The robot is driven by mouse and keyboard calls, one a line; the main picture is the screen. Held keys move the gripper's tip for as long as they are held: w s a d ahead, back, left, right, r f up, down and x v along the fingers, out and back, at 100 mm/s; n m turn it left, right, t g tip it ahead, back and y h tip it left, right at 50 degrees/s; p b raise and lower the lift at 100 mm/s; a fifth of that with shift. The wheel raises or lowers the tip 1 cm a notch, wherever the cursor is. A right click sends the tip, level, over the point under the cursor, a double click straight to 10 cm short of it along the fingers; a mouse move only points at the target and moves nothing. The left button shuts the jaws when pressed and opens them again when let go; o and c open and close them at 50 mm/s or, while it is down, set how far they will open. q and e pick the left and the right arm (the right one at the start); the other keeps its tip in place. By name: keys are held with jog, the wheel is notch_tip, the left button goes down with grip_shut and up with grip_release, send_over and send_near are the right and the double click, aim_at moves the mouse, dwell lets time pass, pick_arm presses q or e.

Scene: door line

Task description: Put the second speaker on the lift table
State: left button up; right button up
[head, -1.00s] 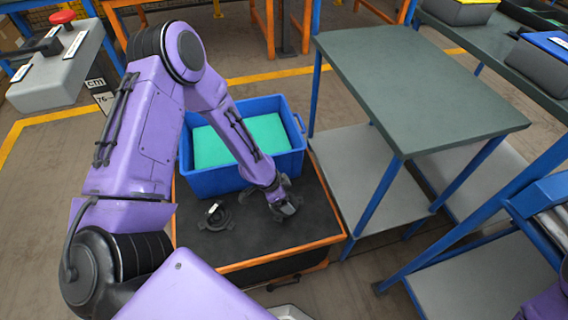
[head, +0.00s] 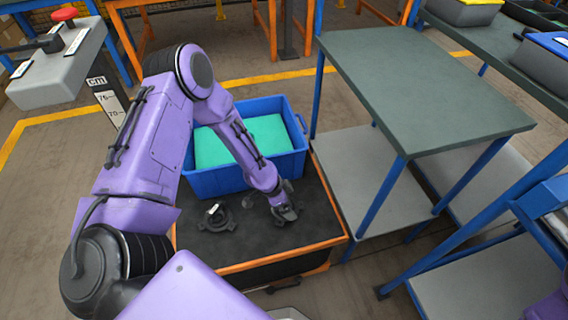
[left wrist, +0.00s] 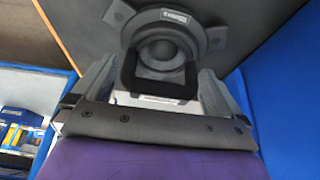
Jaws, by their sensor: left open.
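A black round speaker (head: 216,217) with a white label sits on the black top of the lift table (head: 235,248), in front of the blue crate. My left gripper (head: 286,212) is low over the table to its right. A dark part of a second speaker (head: 278,222) shows under it, mostly hidden by the gripper. In the left wrist view a labelled round speaker (left wrist: 165,42) lies on the dark top, with its black handle between the spread fingers of my left gripper (left wrist: 158,88). The fingers stand apart, clear of the handle. My right gripper is out of view.
A blue crate (head: 220,182) with a teal block (head: 240,143) fills the back of the lift table. A green-topped workbench (head: 425,90) with blue legs stands close on the right. A grey control box with a red button (head: 63,14) is at the far left.

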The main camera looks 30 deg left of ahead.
pick_arm(q)
jog(key=p+v, duration=0.3)
jog(key=v, duration=0.8)
jog(key=s+d+f+n+y, duration=0.1)
jog(key=s+f+n, duration=0.1)
jog(key=s+n, duration=0.1)
jog(key=s+f+n+y, duration=0.1)
jog(key=s+f+n, duration=0.2)
jog(key=s, duration=0.3)
jog(key=s+d+f+n+y, duration=0.1)
jog(key=s+f+n, duration=0.1)
jog(key=s+n, duration=0.2)
jog(key=shift+s+d+f+n, duration=0.25)
jog(key=shift+d+f+n, duration=0.05)
jog(key=shift+f, duration=0.05)
jog(key=s+a+n+y, duration=0.1)
jog(key=s, duration=0.1)
jog(key=s+a+n+y, duration=0.1)
jog(key=s, duration=0.2)
jog(key=s+n+y, duration=0.1)
jog(key=s+n, duration=0.1)
jog(key=shift+s+a, duration=0.2)
jog(key=shift+a, duration=0.2)
jog(key=shift+w, duration=0.1)
jog(key=shift+a, duration=0.1)
